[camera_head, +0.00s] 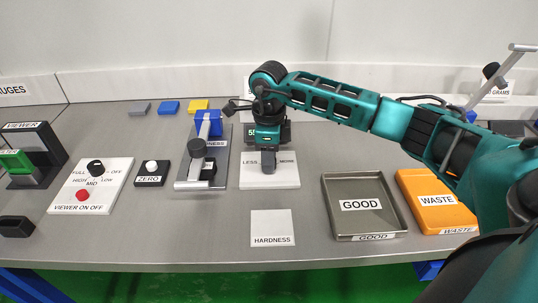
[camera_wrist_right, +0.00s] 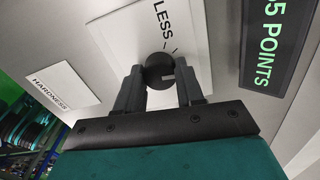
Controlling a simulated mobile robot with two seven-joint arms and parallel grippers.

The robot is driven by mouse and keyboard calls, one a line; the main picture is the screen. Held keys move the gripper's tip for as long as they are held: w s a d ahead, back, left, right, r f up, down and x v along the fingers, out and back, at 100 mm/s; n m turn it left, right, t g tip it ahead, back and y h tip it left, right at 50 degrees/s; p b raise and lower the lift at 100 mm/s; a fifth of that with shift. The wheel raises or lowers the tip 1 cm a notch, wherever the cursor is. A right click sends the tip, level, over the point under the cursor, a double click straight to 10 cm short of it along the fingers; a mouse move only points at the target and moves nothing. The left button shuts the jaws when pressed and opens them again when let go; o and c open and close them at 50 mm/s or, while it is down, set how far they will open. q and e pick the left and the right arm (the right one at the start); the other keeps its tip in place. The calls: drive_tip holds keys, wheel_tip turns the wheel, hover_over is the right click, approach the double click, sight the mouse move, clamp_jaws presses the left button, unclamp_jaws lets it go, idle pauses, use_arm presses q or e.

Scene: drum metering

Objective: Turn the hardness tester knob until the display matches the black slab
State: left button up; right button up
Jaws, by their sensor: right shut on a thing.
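My right gripper (camera_head: 268,165) is over the white knob plate (camera_head: 285,183), which is marked LESS and MORE. In the right wrist view my right gripper (camera_wrist_right: 160,88) is shut on the round black knob (camera_wrist_right: 158,72), one finger on each side. The knob has a pale pointer mark. The dark display (camera_wrist_right: 275,40) shows green text ending in "5 POINTS"; its first part is cut off. In the head view my gripper hides most of the display (camera_head: 250,130). A black block (camera_head: 15,226) lies at the left edge; I cannot tell whether it is the black slab. My left gripper is out of view.
A press-like device (camera_head: 203,165) stands left of the knob plate. Grey (camera_head: 140,108), blue (camera_head: 169,106) and yellow (camera_head: 197,104) slabs lie behind. A GOOD tray (camera_head: 338,222) and an orange WASTE tray (camera_head: 430,213) are right. A HARDNESS card (camera_head: 271,224) lies in front.

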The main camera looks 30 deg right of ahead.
drive_tip(key=m, duration=0.4)
drive_tip(key=o, duration=1)
drive_tip(key=shift+o, duration=0.2)
wheel_tip(320, 180, up, 13)
idle(0.6)
